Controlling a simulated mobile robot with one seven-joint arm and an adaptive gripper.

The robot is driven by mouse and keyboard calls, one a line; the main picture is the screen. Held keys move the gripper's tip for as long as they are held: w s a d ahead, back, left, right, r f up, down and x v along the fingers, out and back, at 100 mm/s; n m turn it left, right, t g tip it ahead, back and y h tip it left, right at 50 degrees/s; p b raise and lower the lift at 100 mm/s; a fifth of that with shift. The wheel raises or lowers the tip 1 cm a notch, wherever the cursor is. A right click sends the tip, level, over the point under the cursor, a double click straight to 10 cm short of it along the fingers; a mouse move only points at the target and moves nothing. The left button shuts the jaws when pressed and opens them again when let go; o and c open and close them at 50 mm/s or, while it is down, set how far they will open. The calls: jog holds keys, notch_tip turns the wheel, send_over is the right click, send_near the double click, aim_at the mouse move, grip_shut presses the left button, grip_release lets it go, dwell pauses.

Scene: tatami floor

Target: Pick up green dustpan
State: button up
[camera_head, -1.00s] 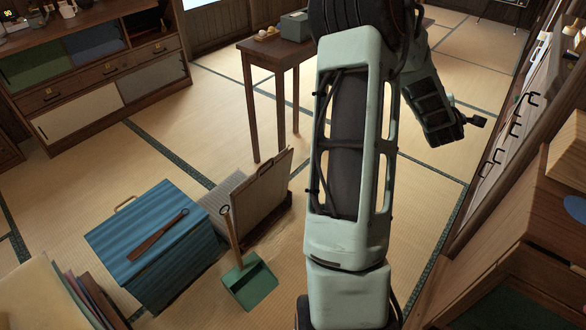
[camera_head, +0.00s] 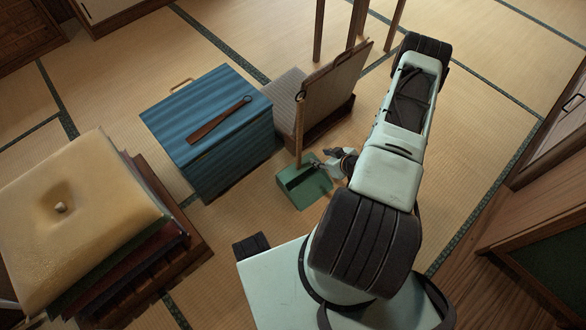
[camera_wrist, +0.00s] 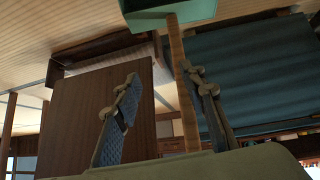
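The green dustpan (camera_head: 311,194) sits on the tatami floor, and its wooden handle (camera_head: 299,128) stands upright with a dark ring at the top. My gripper (camera_head: 322,160) is low beside the handle, on its right, over the pan. In the wrist view my gripper (camera_wrist: 160,77) is open, with its two fingers apart. The handle (camera_wrist: 178,70) runs between them, close to the right finger, which overlaps part of it. I cannot tell whether that finger touches it. Part of the green pan (camera_wrist: 170,12) shows at the top of the wrist view.
A legless chair (camera_head: 330,90) stands close behind. A yellow cushion (camera_head: 75,215) tops a stack at the left. Open tatami lies to the right.

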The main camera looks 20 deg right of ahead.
aim_at(300, 156)
jog(key=shift+m+y, duration=0.3)
jog(key=shift+m, duration=0.1)
jog(key=w+a+f+b, duration=0.1)
jog(key=w+a+f, duration=0.1)
jog(key=w+a+f+b, duration=0.1)
jog(key=w+a+f, duration=0.1)
jog(key=f, duration=0.1)
jog(key=b+x, duration=0.3)
jog(key=x, duration=0.2)
jog(key=shift+w, duration=0.4)
grip_shut()
jog(key=shift+r, duration=0.1)
